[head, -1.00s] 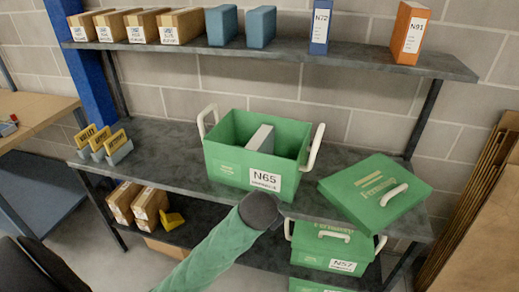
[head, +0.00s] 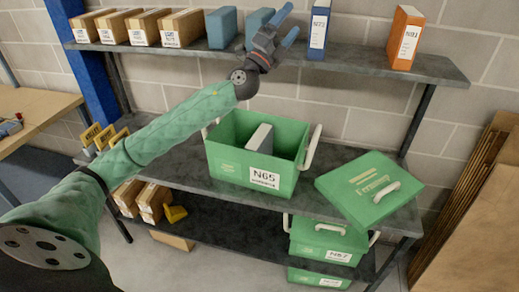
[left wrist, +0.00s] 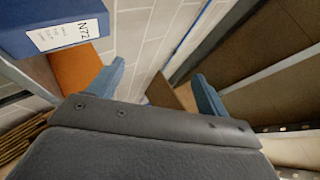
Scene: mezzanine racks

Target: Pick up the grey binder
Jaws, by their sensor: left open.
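The grey binder (head: 260,138) stands upright inside an open green crate labelled N65 (head: 225,165) on the middle shelf. Only its upper part shows; the crate wall hides the rest. My left gripper (head: 288,22) is open and empty, up by the top shelf, above and behind the crate and well apart from the binder. In the left wrist view, its two blue fingers (left wrist: 157,88) are spread, and the grey binder does not show there. My right gripper is not in view.
The top shelf (head: 365,62) holds cartons, blue-grey binders, a blue N72 binder (head: 319,28) close to my left gripper, and an orange N91 binder (head: 405,37). A green lid (head: 350,185) lies right of the crate. Yellow-fronted blocks (head: 92,135) stand left.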

